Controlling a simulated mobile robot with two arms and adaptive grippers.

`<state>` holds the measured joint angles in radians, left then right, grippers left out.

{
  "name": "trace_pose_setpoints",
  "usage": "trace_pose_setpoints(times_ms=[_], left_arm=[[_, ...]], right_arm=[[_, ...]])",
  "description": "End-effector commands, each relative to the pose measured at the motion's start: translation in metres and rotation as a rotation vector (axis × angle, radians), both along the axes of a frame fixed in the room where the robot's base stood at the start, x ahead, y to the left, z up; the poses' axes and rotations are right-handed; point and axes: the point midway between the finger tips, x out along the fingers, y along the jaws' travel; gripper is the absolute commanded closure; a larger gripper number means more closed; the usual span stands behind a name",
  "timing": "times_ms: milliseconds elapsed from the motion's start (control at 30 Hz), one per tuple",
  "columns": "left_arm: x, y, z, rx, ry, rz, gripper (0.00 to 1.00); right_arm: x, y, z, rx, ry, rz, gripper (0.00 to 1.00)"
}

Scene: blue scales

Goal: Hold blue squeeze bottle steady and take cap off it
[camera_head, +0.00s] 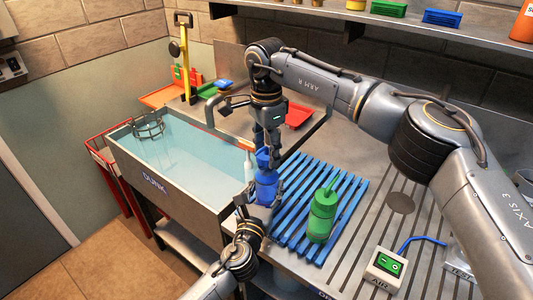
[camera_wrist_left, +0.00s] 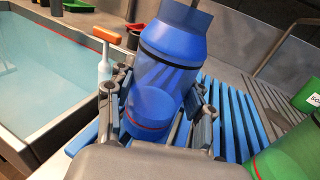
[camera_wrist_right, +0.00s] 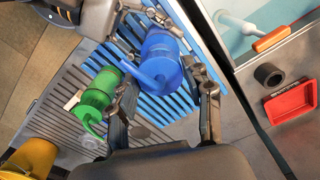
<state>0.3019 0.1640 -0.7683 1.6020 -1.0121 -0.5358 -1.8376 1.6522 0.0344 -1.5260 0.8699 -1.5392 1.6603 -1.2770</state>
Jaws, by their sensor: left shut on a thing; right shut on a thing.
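The blue squeeze bottle (camera_head: 266,190) stands upright on the left edge of the blue slatted rack (camera_head: 337,178). My left gripper (camera_head: 255,205) is shut around the bottle body from the front; its fingers flank the body in the left wrist view (camera_wrist_left: 157,105). The blue cap (camera_head: 263,158) is at the top of the bottle. My right gripper (camera_head: 267,146) comes from above and is shut on the cap. In the right wrist view the cap (camera_wrist_right: 158,72) with its bent nozzle lies between the fingers, over the bottle. The fingertip contact on the cap is partly hidden.
A green bottle (camera_head: 322,215) stands on the rack to the right. A red tray (camera_head: 299,116) lies behind. A switch box (camera_head: 386,266) sits at front right.

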Motion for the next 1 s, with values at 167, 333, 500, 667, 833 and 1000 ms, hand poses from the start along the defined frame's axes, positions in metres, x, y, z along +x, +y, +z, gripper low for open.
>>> trace_pose_setpoints(times_ms=[167,333,500,667,833,1000], left_arm=[[0.000,0.000,-0.003,0.001,0.005,0.000,1.00],[0.000,0.000,-0.003,0.001,0.005,0.000,1.00],[0.000,0.000,-0.002,0.001,0.004,0.000,0.29],[0.000,0.000,-0.001,0.000,0.002,0.000,0.21],[0.000,0.000,-0.001,0.000,0.001,0.000,0.21],[-0.010,0.002,-0.001,0.000,0.001,-0.001,0.21]], right_arm=[[0.000,0.001,0.023,0.002,-0.001,0.000,0.87],[0.000,0.000,0.027,0.000,0.001,0.001,0.87],[0.000,0.000,0.027,0.000,0.001,0.001,0.87],[0.000,0.000,0.027,-0.001,0.001,0.000,0.87],[0.000,0.000,0.027,0.001,0.001,0.000,0.87],[0.000,0.000,0.027,0.001,0.001,0.000,0.87]])
